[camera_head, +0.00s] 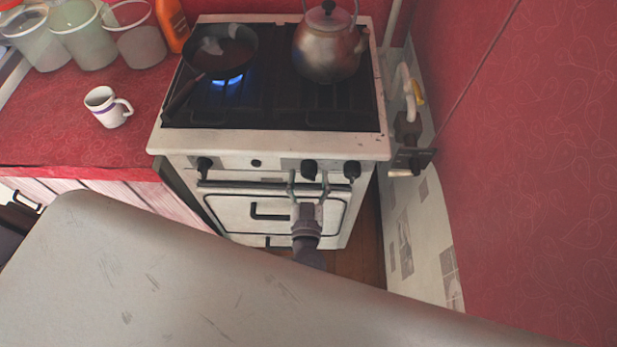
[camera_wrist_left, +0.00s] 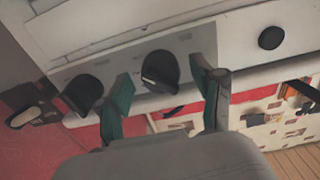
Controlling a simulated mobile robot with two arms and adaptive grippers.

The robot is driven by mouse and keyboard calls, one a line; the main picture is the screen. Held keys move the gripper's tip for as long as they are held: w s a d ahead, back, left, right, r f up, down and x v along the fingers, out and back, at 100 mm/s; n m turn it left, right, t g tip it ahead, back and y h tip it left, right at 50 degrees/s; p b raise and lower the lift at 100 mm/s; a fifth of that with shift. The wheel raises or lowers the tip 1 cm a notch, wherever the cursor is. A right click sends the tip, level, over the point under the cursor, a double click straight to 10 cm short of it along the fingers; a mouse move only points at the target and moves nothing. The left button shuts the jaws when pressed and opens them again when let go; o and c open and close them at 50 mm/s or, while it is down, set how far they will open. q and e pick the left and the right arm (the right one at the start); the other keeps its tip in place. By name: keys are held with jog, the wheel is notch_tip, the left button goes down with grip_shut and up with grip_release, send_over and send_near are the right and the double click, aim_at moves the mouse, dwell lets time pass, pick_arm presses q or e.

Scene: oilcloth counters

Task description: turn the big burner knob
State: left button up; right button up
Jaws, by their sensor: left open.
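The white stove front carries black knobs: a left knob (camera_head: 204,164), a small round middle one (camera_head: 256,163), one right of centre (camera_head: 309,167) and a far right one (camera_head: 352,169). No label shows which is the big burner's. My left gripper (camera_head: 308,178) is open and empty, facing the knob right of centre. In the left wrist view that knob (camera_wrist_left: 160,70) appears between my left gripper's fingers (camera_wrist_left: 163,75), with gaps on both sides. The far right knob (camera_wrist_left: 82,92) lies outside the fingers there. My right gripper is not in view.
A pan (camera_head: 235,55) sits over a lit blue flame (camera_head: 226,80) on the stove's left. A kettle (camera_head: 328,45) stands on the right. The oven handle (camera_head: 225,185) runs below the knobs. A mug (camera_head: 107,107) stands on the red counter (camera_head: 50,130).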

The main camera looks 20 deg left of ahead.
pick_arm(q)
jog(key=c, duration=1.2)
jog(key=shift+o, duration=0.3)
jog(key=shift+s+n+p, duration=0.1)
jog(key=shift+n+p, duration=0.45)
jog(key=shift+n, duration=0.75)
jog(key=n, duration=0.2)
jog(key=shift+n, duration=0.3)
jog(key=shift+d+n+b, duration=0.1)
jog(key=shift+n+b, duration=0.35)
jog(key=shift+n, duration=1.35)
